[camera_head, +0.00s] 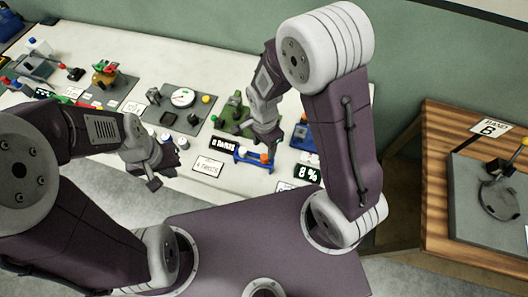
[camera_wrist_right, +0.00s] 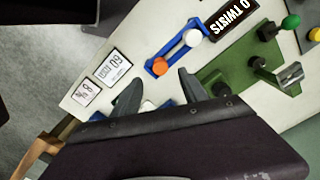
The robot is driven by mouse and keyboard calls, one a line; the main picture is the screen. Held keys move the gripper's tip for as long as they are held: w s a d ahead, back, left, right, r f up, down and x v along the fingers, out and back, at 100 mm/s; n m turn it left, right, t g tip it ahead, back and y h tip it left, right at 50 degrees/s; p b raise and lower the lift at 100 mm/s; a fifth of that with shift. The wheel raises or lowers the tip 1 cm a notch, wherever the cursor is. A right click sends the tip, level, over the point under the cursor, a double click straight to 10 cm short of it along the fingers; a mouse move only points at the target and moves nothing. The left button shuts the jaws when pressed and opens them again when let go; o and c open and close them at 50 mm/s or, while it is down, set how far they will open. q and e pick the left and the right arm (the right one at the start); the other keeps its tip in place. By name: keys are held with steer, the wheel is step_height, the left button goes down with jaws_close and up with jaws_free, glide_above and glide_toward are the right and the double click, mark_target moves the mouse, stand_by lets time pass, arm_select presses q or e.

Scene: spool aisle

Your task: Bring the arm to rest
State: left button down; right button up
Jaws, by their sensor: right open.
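My right gripper (camera_head: 266,143) hangs over the front of the white table in the head view. Its two fingers stand apart with nothing between them in the right wrist view (camera_wrist_right: 160,78). A blue fixture (camera_wrist_right: 180,47) with an orange and a white knob lies just beyond the fingertips, apart from them as far as I can see. My left gripper (camera_head: 150,178) is at the table's front edge, left of the right one, pointing down. No object shows in it, and its jaw gap is too small to judge.
The white table (camera_head: 140,40) carries several fixtures, including a gauge board (camera_head: 180,98) and a green fixture (camera_wrist_right: 250,72). A wooden table (camera_head: 440,150) with a grey plate (camera_head: 470,215) stands at right.

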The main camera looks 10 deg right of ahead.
steer(key=shift+r, duration=0.7)
steer(key=shift+w+d, duration=0.2)
steer(key=shift+d, duration=0.05)
steer(key=s+d+r+n+t+b, duration=0.1)
steer(key=s+d+r+n, duration=0.3)
steer(key=d+n, duration=0.3)
steer(key=s+n, duration=0.1)
steer(key=n, duration=0.4)
steer(key=shift+s+d, duration=0.2)
steer(key=shift+d, duration=0.15)
